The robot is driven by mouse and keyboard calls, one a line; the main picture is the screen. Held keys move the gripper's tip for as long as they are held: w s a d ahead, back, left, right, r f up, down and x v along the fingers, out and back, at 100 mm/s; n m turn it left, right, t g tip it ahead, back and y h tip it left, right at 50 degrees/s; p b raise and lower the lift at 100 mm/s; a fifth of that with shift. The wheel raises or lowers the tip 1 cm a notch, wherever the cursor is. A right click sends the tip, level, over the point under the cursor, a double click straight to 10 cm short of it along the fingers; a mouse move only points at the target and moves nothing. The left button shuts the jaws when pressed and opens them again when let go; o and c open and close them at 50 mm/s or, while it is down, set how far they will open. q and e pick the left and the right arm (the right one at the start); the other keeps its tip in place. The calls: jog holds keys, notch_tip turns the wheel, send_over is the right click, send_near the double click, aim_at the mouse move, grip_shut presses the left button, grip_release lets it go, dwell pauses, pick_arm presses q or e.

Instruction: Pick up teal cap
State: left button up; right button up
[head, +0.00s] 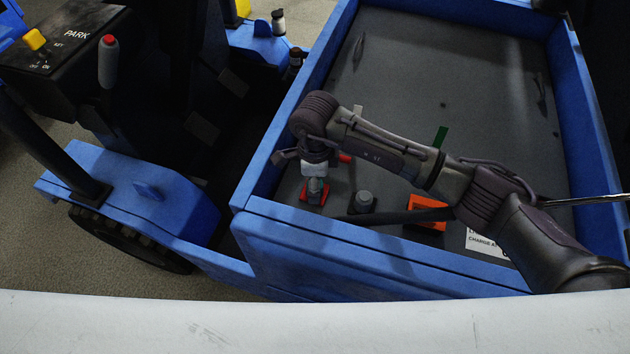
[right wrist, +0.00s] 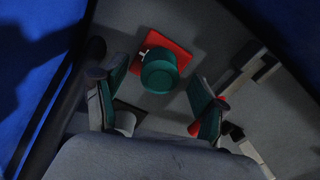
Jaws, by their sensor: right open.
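The teal cap (right wrist: 158,72) is round with a flat top and sits over a red square base (right wrist: 180,48) in the right wrist view. My right gripper (right wrist: 160,104) is open, with one finger on each side of the cap and visible gaps between; I cannot tell whether they are level with it. In the head view, the right gripper (head: 314,174) hangs down above the red base (head: 312,197), near the bed's front left corner. The gripper mostly hides the cap there. My left gripper is not in view.
The blue cart bed wall (head: 380,248) stands close in front of the right gripper. A grey knob (head: 364,200) and an orange block (head: 427,209) lie to the right, with a white label (head: 486,243) beyond. The rear bed floor is mostly clear.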

jog(key=shift+f, duration=0.35)
jog(key=c, duration=0.8)
jog(key=shift+o, duration=0.2)
jog(key=shift+r, duration=0.1)
jog(key=shift+r+b, duration=0.35)
jog(key=shift+r, duration=0.15)
notch_tip(320, 180, up, 3)
jog(key=shift+w+f+b, duration=0.1)
jog(key=shift+f+b, duration=0.1)
jog(key=shift+b, duration=0.4)
jog(key=s+d+r+b, duration=0.1)
jog(key=s+d+r, duration=0.1)
jog(key=s, duration=0.1)
jog(key=s+d+r, duration=0.3)
jog(key=s+d+r+b, duration=0.1)
jog(key=s+d+r, duration=0.1)
jog(key=s, duration=0.1)
jog(key=shift+d+r+b, duration=0.15)
jog(key=shift+d+b, duration=0.15)
jog(key=shift+b, duration=0.05)
